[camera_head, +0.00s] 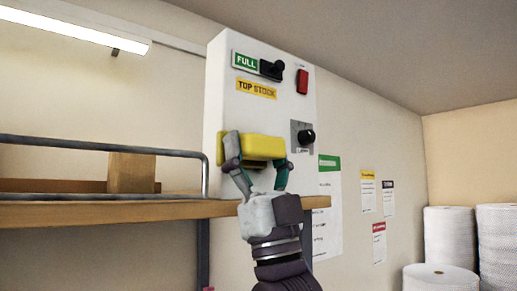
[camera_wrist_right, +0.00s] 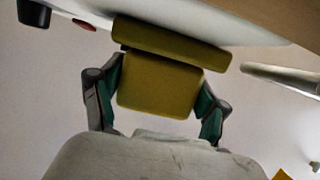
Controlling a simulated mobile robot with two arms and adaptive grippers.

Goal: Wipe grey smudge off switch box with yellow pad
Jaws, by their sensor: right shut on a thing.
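The white switch box (camera_head: 219,98) is on the wall in the middle of the head view, with a green FULL label, a yellow TOP STOCK label, a red switch and two black knobs. My right gripper (camera_head: 258,163) is shut on the yellow pad (camera_head: 263,147) and holds it at the lower left of the box front. The pad also shows between the fingers in the right wrist view (camera_wrist_right: 158,85); it looks against or very close to the box. No grey smudge is visible; the pad and gripper hide part of the box front. My left gripper is not in view.
A wooden shelf (camera_head: 110,213) with a grey metal rail (camera_head: 90,146) stands left of the box, its end reaching behind my right wrist. A cardboard carton (camera_head: 132,172) sits on it. White rolls (camera_head: 450,237) stand at the far right. Posters hang on the wall.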

